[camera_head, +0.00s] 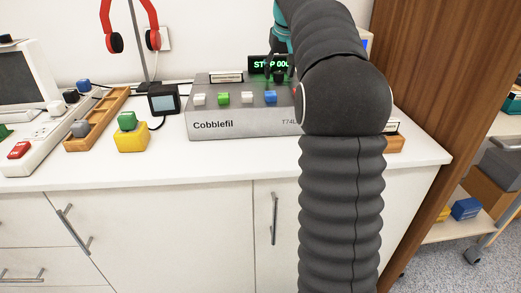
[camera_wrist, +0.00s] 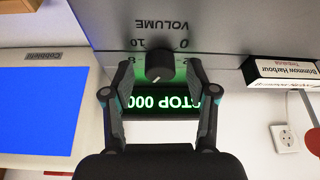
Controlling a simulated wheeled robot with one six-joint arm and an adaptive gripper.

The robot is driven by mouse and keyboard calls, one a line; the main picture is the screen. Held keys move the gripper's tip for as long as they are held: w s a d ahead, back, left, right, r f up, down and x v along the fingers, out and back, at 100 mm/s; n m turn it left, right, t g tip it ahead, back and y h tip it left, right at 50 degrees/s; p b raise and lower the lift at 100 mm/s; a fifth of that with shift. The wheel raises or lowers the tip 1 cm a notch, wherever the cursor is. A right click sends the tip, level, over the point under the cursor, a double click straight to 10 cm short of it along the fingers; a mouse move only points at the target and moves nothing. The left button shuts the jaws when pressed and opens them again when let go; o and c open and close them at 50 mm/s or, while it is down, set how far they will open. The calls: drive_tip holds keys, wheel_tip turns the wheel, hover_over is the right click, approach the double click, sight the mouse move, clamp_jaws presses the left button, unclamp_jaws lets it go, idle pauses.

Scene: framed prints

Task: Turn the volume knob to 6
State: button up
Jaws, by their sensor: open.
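The dark round volume knob (camera_wrist: 159,66) sits on a grey panel under the upside-down word VOLUME in the wrist view. The numbers 0, 2, 8 and 10 show around it; those between 2 and 8 are not readable. A short white mark on the knob points down the picture, slightly left. My gripper (camera_wrist: 158,82) is open, with one finger on each side of the knob and a gap to it. In the head view, the grey Cobblefil device (camera_head: 235,125) stands on the counter, and my arm hides its right part.
A green-lit display reading STOP 000 (camera_wrist: 160,101) lies beside the knob. Boxes lettered Shimmow Harbour (camera_wrist: 285,70) are at the right of the wrist view. Several coloured buttons (camera_head: 223,98) line the device top. Headphones (camera_head: 115,40) hang behind, left of the device.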

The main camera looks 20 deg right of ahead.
drive_tip(key=n+y, duration=0.1)
drive_tip(key=n, duration=0.2)
drive_tip(key=shift+d, duration=0.15)
drive_tip(key=shift+r+n+y, duration=0.2)
drive_tip(key=shift+n+y, duration=0.1)
drive_tip(key=shift+n, duration=0.2)
drive_tip(key=a+v, duration=0.1)
drive_tip(key=v, duration=1.2)
drive_tip(key=s+a+f+m+b, duration=0.1)
drive_tip(key=s+a+f, duration=0.1)
drive_tip(key=s+a, duration=0.3)
drive_tip(key=s+a+f+b, duration=0.1)
drive_tip(key=s+a+f, duration=0.2)
drive_tip(key=s+a, duration=0.15)
drive_tip(key=shift+m+t+h, duration=0.3)
drive_tip(key=shift+m+h, duration=0.1)
drive_tip(key=s+a+f, duration=0.2)
drive_tip(key=s+f, duration=0.2)
drive_tip(key=s+a+f, duration=0.2)
drive_tip(key=s+f, duration=0.1)
drive_tip(key=f, duration=0.1)
drive_tip(key=s+a+f+b, duration=0.1)
drive_tip(key=s+a+f, duration=0.2)
drive_tip(key=s+f, duration=0.1)
drive_tip(key=shift+s, duration=0.35)
drive_tip(key=shift+s+a+f, duration=0.15)
drive_tip(key=shift+s+f, duration=0.25)
drive_tip(key=shift+f, duration=0.15)
